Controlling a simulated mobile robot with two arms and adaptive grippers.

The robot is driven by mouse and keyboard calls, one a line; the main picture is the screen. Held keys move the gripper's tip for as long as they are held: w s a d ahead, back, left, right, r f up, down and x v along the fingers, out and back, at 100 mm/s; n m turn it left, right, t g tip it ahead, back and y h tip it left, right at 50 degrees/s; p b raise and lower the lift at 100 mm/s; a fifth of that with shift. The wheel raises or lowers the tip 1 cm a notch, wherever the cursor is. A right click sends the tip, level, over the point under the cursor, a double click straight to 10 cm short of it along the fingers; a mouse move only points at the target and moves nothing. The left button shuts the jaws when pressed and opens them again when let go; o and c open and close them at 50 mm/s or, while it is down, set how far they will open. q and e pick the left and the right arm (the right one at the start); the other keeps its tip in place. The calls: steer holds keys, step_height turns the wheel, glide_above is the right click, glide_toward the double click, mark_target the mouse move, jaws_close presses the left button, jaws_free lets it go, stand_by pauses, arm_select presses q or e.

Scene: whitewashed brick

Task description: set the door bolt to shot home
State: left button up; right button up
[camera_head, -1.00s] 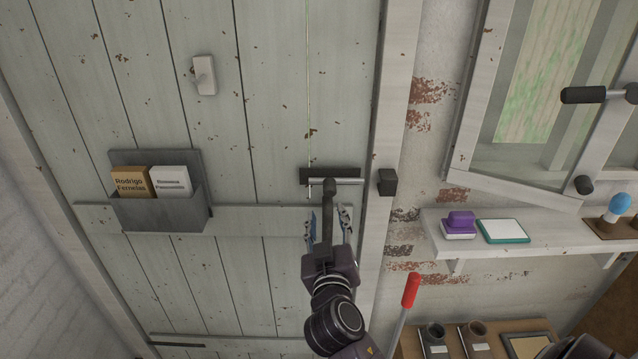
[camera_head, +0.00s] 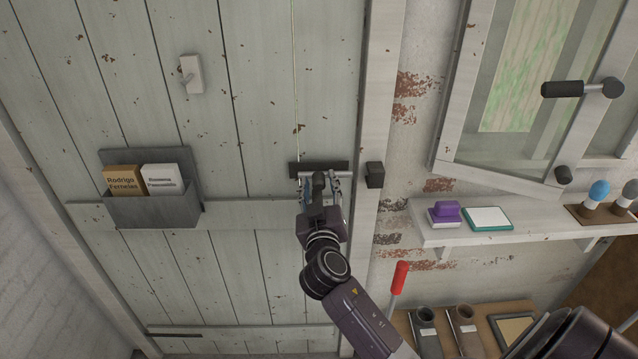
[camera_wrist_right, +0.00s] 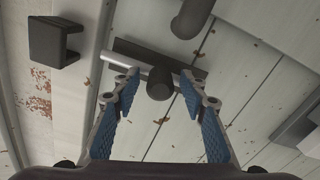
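The door bolt is on the pale plank door (camera_head: 255,100). It has a dark backplate (camera_head: 298,168), a silvery rod (camera_wrist_right: 120,62) and a dark round knob (camera_wrist_right: 160,83). The dark keeper block (camera_head: 375,174) is on the frame to the right, and in the right wrist view it shows at left (camera_wrist_right: 55,42). A gap shows between the rod's end and the keeper. My right gripper (camera_head: 320,190) is at the bolt from below. In the wrist view its fingers (camera_wrist_right: 158,95) are open, one on each side of the knob, apparently not gripping it. My left gripper is not in view.
To the right are a shelf (camera_head: 425,228) with a purple item (camera_head: 445,214), a window handle (camera_head: 562,90) and a red-handled lever (camera_head: 400,278).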

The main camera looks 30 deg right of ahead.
jaws_close()
steer(key=s+d, duration=0.2)
steer(key=d, duration=0.2)
steer(key=shift+s+d, duration=0.35)
steer(key=shift+s, duration=0.05)
steer(key=shift+c, duration=2.1)
jaws_free()
steer(key=o, duration=0.4)
steer(key=shift+s+d, duration=0.15)
steer(key=shift+d, duration=0.05)
steer(key=v, duration=1.2)
steer(key=shift+a+f, duration=0.1)
